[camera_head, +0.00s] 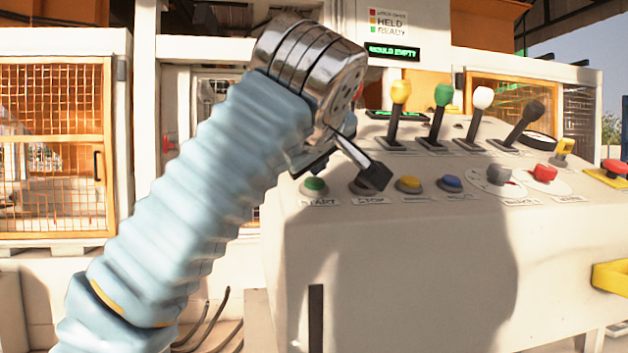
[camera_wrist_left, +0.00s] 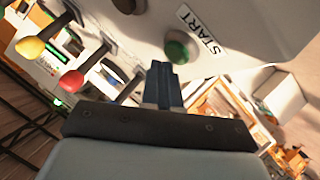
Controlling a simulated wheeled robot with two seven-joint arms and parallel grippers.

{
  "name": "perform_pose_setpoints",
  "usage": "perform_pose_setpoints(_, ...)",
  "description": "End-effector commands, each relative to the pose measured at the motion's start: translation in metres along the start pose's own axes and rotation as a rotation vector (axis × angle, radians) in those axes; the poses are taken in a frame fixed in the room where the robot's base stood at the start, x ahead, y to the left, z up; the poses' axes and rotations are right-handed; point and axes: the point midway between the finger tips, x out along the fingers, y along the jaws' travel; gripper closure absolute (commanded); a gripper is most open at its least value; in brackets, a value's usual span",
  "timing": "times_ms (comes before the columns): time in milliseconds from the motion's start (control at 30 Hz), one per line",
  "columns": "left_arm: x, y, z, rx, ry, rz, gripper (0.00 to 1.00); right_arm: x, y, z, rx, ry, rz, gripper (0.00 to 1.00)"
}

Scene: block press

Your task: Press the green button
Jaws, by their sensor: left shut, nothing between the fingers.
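The green button (camera_head: 314,186), labelled START, sits at the left end of the row on the sloped top of a cream control console (camera_head: 390,260). In the left wrist view the green button (camera_wrist_left: 177,48) lies just beyond my fingertips, slightly to their right. My left gripper (camera_head: 376,178) is shut and empty. In the head view its fingertips overlap the STOP button, to the right of the green one, and hide most of it. The wrist view also shows the shut fingers (camera_wrist_left: 162,75); whether they touch the panel I cannot tell. My right gripper is not in view.
A yellow button (camera_head: 408,184), a blue button (camera_head: 450,183), a grey knob (camera_head: 499,174) and a red button (camera_head: 545,173) follow to the right. Several levers, such as the yellow-knobbed one (camera_head: 400,92), stand behind. A yellow handle (camera_head: 610,277) projects at the right.

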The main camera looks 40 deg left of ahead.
Motion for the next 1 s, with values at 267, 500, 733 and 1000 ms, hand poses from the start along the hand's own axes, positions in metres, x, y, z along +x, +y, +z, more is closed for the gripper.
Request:
perform_pose_setpoints(267, 0.0026, -0.0022, 0.0019, 0.0, 0.001, -0.001, 1.0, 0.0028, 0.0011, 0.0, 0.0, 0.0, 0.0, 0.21)
perform_pose_setpoints(500, 0.0046, -0.0036, 0.0033, 0.0, 0.001, 0.0, 1.0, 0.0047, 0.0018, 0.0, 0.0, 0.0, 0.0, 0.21)
perform_pose_setpoints(733, 0.0066, -0.0049, 0.0048, 0.0, 0.001, 0.0, 1.0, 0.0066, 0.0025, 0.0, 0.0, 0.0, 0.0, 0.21)
perform_pose_setpoints(1000, 0.0036, -0.002, 0.0017, 0.001, 0.0, 0.0, 1.0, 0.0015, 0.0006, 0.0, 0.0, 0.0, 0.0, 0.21)
